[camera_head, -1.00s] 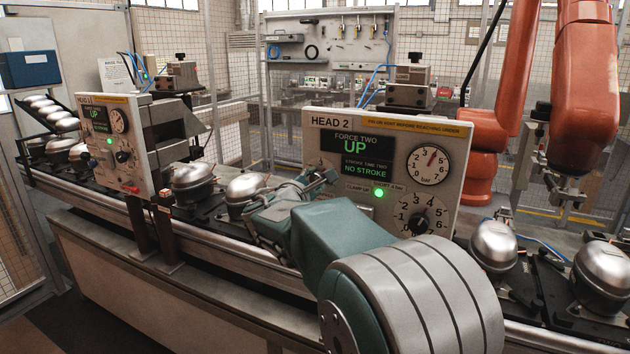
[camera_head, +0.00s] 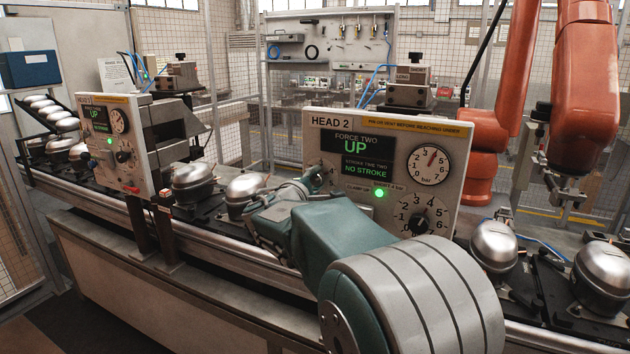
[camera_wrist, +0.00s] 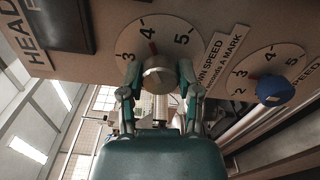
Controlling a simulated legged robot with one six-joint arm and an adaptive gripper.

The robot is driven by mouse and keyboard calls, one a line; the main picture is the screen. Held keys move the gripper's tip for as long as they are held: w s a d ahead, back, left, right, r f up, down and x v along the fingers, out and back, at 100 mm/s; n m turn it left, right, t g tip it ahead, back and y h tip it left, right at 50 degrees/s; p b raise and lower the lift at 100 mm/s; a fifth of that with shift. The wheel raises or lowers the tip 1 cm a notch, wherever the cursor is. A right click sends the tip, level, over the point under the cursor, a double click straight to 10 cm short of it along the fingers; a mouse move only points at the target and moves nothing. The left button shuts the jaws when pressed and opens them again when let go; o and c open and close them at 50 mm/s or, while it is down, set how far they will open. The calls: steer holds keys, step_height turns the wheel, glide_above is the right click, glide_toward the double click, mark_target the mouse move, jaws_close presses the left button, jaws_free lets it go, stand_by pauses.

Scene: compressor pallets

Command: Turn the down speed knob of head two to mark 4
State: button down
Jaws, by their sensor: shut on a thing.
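The silver down speed knob (camera_wrist: 158,76) of head two sits on a white dial (camera_wrist: 128,42) in the wrist view. Marks 3, 4 and 5 show, and the red pointer points at or very near mark 4. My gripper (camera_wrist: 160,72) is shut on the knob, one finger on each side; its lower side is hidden. In the head view my gripper (camera_head: 316,178) is at the left edge of the HEAD 2 panel (camera_head: 390,123), partly hiding the dial there.
A blue knob (camera_wrist: 274,90) on a second speed dial is close to the right in the wrist view. In the head view, a black knob (camera_head: 422,223) and a gauge (camera_head: 429,165) are on the panel. Compressors (camera_head: 195,182) line the conveyor, and an orange robot arm (camera_head: 588,85) stands right.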

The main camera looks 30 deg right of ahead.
steer(key=shift+f, duration=0.15)
steer(key=shift+c, duration=1.5)
jaws_free()
steer(key=v, duration=1.2)
